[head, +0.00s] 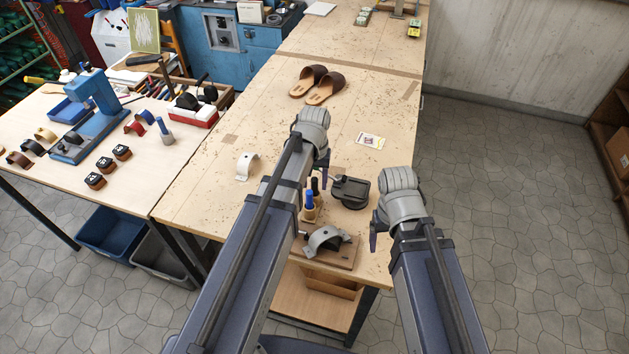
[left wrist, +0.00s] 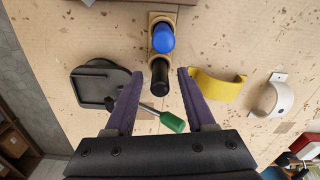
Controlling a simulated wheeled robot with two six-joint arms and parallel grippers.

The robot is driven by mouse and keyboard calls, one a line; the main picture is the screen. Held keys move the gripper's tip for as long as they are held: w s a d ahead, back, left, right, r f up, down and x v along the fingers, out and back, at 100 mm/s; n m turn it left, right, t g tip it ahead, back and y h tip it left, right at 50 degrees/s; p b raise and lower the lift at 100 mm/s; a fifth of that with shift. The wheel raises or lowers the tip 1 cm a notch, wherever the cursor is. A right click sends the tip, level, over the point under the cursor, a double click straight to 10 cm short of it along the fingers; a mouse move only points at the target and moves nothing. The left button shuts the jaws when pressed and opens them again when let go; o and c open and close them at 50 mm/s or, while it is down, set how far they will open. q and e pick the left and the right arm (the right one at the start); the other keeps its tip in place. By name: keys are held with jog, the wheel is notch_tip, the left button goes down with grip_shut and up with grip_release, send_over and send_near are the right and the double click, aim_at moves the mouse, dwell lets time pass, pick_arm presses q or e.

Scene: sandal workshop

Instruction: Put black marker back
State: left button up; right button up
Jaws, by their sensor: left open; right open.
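The black marker (head: 315,186) stands upright beside the blue marker (head: 309,199) at a small wooden holder (head: 309,214) on the near part of the table. In the left wrist view the black marker (left wrist: 160,74) is between the fingertips of my left gripper (left wrist: 160,76), with the blue marker (left wrist: 162,38) just beyond. I cannot tell whether the black marker's base sits in the holder (left wrist: 162,17). My left gripper (head: 325,175) is open, its fingers apart from the marker.
A black lidded tin (head: 351,191) is right of the markers. A grey strap on a wooden board (head: 328,242) lies nearer. A green-handled screwdriver (left wrist: 172,122), a yellow strap (left wrist: 217,84) and a white strap (left wrist: 272,98) lie near my left gripper. Sandals (head: 318,84) lie farther back.

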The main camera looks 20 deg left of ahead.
pick_arm(q)
notch_tip(320, 180, up, 11)
jog(key=p, duration=1)
jog(key=shift+r, duration=0.1)
jog(key=s+d+m+y, duration=0.1)
jog(key=s+d+m, duration=0.4)
jog(key=s+d, duration=0.5)
jog(key=s, duration=0.4)
jog(key=shift+s+d, duration=0.2)
jog(key=shift+d, duration=0.05)
pick_arm(e)
notch_tip(320, 180, up, 11)
